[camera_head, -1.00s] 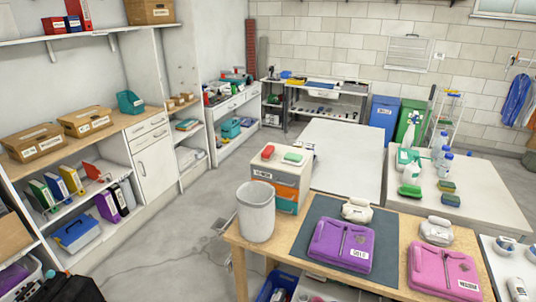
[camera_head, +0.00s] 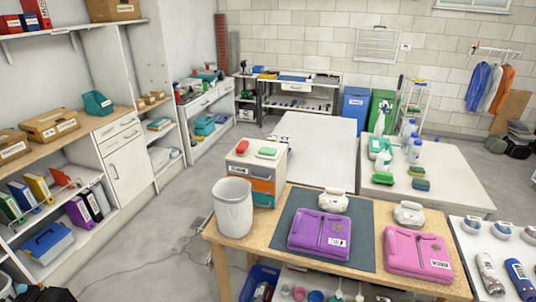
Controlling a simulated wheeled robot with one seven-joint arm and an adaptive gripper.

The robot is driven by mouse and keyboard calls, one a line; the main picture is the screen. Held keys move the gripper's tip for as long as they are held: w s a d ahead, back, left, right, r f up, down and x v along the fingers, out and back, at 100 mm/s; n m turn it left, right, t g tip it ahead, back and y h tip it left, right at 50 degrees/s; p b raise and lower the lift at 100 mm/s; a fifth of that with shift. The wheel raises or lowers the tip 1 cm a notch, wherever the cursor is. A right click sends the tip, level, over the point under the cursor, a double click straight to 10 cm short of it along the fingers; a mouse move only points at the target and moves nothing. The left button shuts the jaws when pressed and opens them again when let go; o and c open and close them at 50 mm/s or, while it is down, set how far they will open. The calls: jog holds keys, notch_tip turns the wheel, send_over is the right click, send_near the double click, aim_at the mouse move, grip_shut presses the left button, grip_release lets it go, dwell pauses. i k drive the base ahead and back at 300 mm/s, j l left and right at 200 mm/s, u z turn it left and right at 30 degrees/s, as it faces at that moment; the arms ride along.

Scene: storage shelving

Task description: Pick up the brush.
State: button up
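I cannot pick out a brush with certainty. A small red block-shaped item (camera_head: 245,144) and a green one (camera_head: 267,152) lie on top of a small drawer unit (camera_head: 246,172) at the back left of the wooden table; they may be brushes, but are too small to tell. My gripper is not in view.
The wooden table (camera_head: 262,227) holds a whitish bin (camera_head: 233,207), a purple case (camera_head: 319,232) and a pink case (camera_head: 417,253). Behind stand a bare white table (camera_head: 313,150) and one with bottles (camera_head: 440,180). Shelving (camera_head: 122,160) lines the left. Grey floor (camera_head: 150,235) is open between.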

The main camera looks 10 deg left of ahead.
aim_at(242, 149)
jog(key=i+j, duration=0.15)
jog(key=j, duration=0.25)
jog(key=i+j, duration=0.2)
jog(key=j, duration=0.15)
jog(key=i+j, duration=0.15)
jog(key=j, duration=0.25)
jog(key=i+j, duration=0.2)
jog(key=j, duration=0.15)
jog(key=i+j+z, duration=0.1)
jog(key=j, duration=0.3)
jog(key=i+j, duration=0.4)
jog(key=j, duration=0.35)
jog(key=i+j, duration=0.15)
jog(key=j, duration=0.25)
